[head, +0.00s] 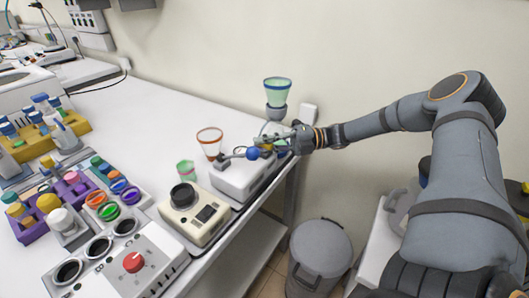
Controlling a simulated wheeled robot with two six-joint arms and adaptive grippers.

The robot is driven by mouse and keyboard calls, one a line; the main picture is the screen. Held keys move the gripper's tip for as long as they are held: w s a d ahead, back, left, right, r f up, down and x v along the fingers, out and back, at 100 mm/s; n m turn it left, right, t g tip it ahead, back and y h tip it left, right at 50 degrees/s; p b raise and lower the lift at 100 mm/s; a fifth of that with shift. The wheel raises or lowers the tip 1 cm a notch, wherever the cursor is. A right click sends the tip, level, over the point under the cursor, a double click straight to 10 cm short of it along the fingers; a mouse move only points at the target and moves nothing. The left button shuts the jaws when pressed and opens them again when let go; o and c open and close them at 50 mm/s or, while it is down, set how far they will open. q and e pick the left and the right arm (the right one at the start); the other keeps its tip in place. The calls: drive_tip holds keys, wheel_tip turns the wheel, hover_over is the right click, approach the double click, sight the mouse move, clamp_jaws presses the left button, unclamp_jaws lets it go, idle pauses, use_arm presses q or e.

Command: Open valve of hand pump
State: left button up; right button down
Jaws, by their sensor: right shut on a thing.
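The hand pump is a white box-shaped unit (235,181) at the table's far right corner, with a blue ball knob (253,153) on a lever on its top. A green funnel-shaped cup (277,92) on a dark neck rises at its back. My right gripper (270,141) reaches in from the right, over the pump below the cup and just behind the blue knob. It is shut on a small part of the pump there, likely the valve, mostly hidden by the fingers. My left gripper is not in view.
A clear cup with an orange rim (209,142) and a small green cup (186,171) stand left of the pump. A beige device with a black dial (194,217) is in front. A grey bin (319,256) stands on the floor beside the white table (150,120).

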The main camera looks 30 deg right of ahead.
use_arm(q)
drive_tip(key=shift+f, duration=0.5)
use_arm(e)
drive_tip(key=shift+w+g, duration=0.1)
drive_tip(key=shift+g, duration=0.2)
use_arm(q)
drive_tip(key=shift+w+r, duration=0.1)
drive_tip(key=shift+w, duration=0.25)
use_arm(e)
drive_tip(key=shift+r, duration=0.1)
drive_tip(key=c, duration=1.6)
unclamp_jaws()
drive_tip(key=shift+d, duration=0.35)
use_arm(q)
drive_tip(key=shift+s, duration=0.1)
use_arm(e)
drive_tip(key=v, duration=1.1)
drive_tip(key=shift+d+f, duration=0.2)
